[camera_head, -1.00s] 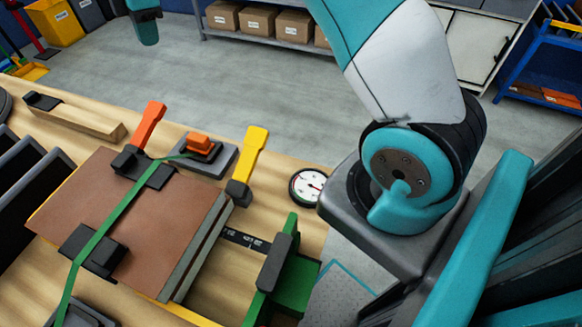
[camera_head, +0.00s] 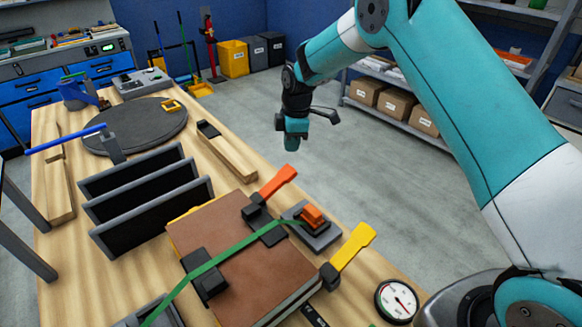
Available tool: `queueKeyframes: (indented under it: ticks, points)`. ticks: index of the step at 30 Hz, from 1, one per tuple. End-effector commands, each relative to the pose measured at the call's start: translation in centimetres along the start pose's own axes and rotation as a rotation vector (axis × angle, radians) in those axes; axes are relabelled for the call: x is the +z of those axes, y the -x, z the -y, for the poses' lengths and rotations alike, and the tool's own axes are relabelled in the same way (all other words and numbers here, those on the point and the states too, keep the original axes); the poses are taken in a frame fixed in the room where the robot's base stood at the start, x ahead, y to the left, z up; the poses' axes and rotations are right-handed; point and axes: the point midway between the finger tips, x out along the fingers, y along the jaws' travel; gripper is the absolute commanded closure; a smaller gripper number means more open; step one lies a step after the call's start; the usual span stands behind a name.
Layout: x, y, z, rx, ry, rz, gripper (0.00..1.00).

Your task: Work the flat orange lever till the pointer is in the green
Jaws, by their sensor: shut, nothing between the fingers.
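An orange paddle-shaped lever (camera_head: 278,182) slants up from a black clamp at the far edge of a brown panel (camera_head: 215,232). A second, smaller orange lever (camera_head: 313,215) lies low on a grey block right of it, at the end of the green strap (camera_head: 205,268). I cannot tell which is the flat one the task names. A round white gauge (camera_head: 397,300) lies at the bench's right edge; its pointer is too small to read against any green zone. My gripper (camera_head: 291,146) is shut and empty, pointing down beyond the bench's far edge, apart from both levers.
A yellow lever (camera_head: 350,252) stands at the panel's right corner. Black upright plates (camera_head: 150,195), a wooden block (camera_head: 227,152) and a dark round disc (camera_head: 135,125) occupy the bench to the left. Open floor (camera_head: 375,160) lies beyond the bench.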

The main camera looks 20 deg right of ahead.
Motion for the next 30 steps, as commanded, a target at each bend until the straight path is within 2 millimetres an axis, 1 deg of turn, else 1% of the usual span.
queueKeyframes:
  ticks: [9,14,17,27,30]
  points:
    - [0.0,-0.2,0.0,0.0,0.0,0.0,1.0]
    - [0.0,-0.9,0.0,-0.001,0.0,0.0,1.0]
    - [0.0,-1.9,0.0,-0.001,0.0,0.0,1.0]
    - [0.0,-6.1,0.1,-0.002,0.001,0.0,1.0]
    - [0.0,-6.9,0.0,-0.001,0.001,0.0,1.0]
